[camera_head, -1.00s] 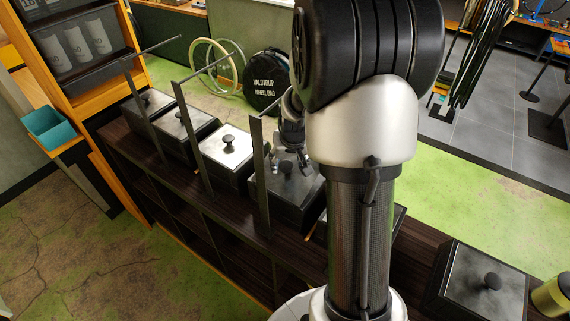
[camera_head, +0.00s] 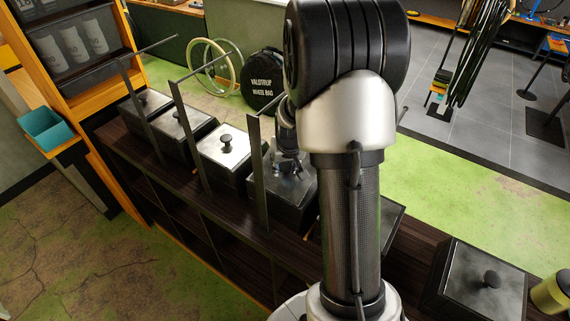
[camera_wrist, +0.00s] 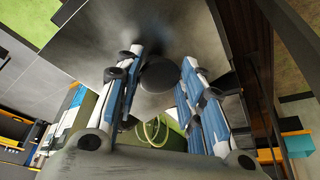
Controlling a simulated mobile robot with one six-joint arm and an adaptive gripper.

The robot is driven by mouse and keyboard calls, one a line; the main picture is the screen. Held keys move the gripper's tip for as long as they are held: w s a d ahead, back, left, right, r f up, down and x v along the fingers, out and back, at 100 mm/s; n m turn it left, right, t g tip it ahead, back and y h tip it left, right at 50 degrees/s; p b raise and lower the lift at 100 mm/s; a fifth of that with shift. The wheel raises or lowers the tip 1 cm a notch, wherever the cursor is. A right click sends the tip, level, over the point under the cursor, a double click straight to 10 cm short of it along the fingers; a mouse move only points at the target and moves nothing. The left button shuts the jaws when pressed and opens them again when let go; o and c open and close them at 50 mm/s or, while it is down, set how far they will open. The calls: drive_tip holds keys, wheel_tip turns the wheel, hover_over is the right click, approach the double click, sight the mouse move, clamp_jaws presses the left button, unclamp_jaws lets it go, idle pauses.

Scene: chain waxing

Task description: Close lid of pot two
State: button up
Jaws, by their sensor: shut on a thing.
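In the head view my gripper (camera_head: 286,167) is low over a dark pot (camera_head: 280,205) in the row, just left of my upright arm. It covers the knob of that pot's grey lid (camera_head: 303,184). In the wrist view my gripper's blue-padded fingers (camera_wrist: 158,88) stand on both sides of the round black knob (camera_wrist: 158,75) and are shut on it. The grey lid also shows in the wrist view (camera_wrist: 190,30), behind the knob. The lid appears to lie on the pot; whether it is fully seated is hard to see. No label shows which pot is pot two.
Several other lidded pots stand along the dark shelf, including one with a bright lid (camera_head: 222,150) to the left and one at the right (camera_head: 483,278). Thin upright bars (camera_head: 257,170) rise close beside the pots. My arm partly hides another pot (camera_head: 392,225).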

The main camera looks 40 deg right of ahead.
sight(290, 165)
clamp_jaws()
drive_tip(key=d+f+b, duration=0.1)
drive_tip(key=b, duration=0.1)
drive_tip(key=w+d+f+b, duration=0.1)
drive_tip(key=f+b, duration=0.1)
drive_tip(key=b, duration=0.1)
drive_tip(key=shift+d+f, duration=0.15)
drive_tip(key=shift+f, duration=0.05)
drive_tip(key=shift+r, duration=0.2)
drive_tip(key=shift+o, duration=1.4)
unclamp_jaws()
drive_tip(key=shift+d, duration=0.1)
drive_tip(key=o, duration=0.3)
drive_tip(key=shift+s+d, duration=0.1)
drive_tip(key=shift+d, duration=0.05)
drive_tip(key=shift+o, duration=0.2)
